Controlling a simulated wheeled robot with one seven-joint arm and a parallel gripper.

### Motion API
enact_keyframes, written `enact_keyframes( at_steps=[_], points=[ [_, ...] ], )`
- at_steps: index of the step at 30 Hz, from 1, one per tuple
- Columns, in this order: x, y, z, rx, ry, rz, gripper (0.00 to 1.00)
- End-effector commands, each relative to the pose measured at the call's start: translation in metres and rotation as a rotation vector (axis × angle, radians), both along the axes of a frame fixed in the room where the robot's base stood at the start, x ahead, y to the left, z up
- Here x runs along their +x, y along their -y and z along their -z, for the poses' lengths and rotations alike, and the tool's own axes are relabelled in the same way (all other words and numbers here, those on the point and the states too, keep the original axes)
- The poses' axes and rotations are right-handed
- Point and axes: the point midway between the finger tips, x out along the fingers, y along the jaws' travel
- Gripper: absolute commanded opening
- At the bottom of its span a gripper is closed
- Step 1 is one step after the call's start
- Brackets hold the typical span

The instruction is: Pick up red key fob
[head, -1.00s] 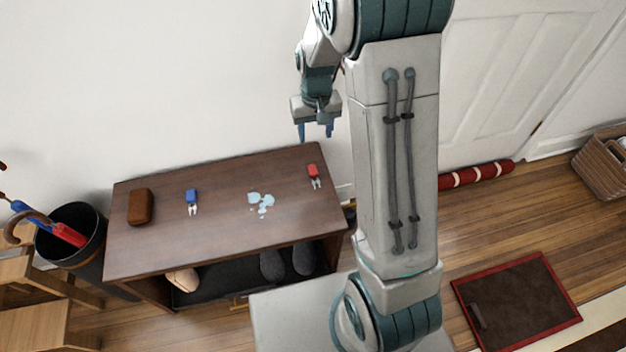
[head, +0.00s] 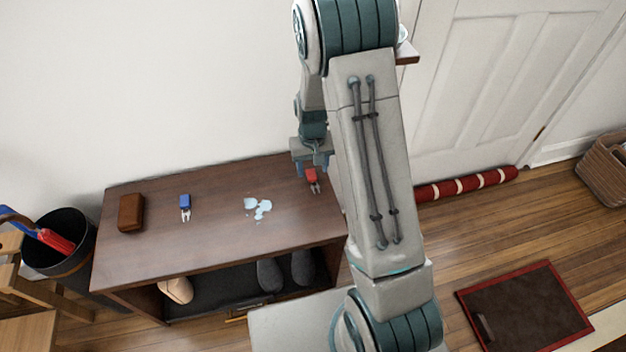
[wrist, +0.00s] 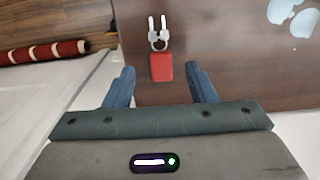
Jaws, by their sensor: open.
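The red key fob (head: 311,175) lies near the right end of the dark wooden bench top (head: 226,222), with two silver keys on its ring. In the wrist view the red key fob (wrist: 161,67) lies just ahead of my gripper, its keys pointing away. My gripper (wrist: 165,75) is open, with its two blue fingers apart and nothing held. The fob is roughly centred between the fingers, at or slightly past the fingertips. In the head view my gripper (head: 312,172) is right over or behind the fob; the exact height gap cannot be told.
A blue key fob (head: 185,202), a brown case (head: 131,212) and a pale blue puddle-like patch (head: 258,207) are on the bench, left of the red fob. Shoes (head: 285,272) sit on the shelf below. A wall stands close behind. A black umbrella bin (head: 62,255) is at left.

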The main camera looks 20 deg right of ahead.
Motion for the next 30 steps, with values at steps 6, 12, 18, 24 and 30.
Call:
enact_keyframes(
  at_steps=[6, 12, 18, 24, 30],
  points=[
    [-0.001, -0.001, 0.029, 0.000, -0.001, 0.001, 0.51],
    [0.000, -0.001, 0.028, 0.000, 0.000, 0.000, 0.51],
    [0.000, -0.001, 0.028, 0.000, 0.000, 0.000, 0.03],
    [0.000, -0.001, 0.028, 0.000, 0.000, 0.000, 0.02],
    [0.000, -0.001, 0.021, 0.000, 0.001, 0.000, 0.02]
  ],
)
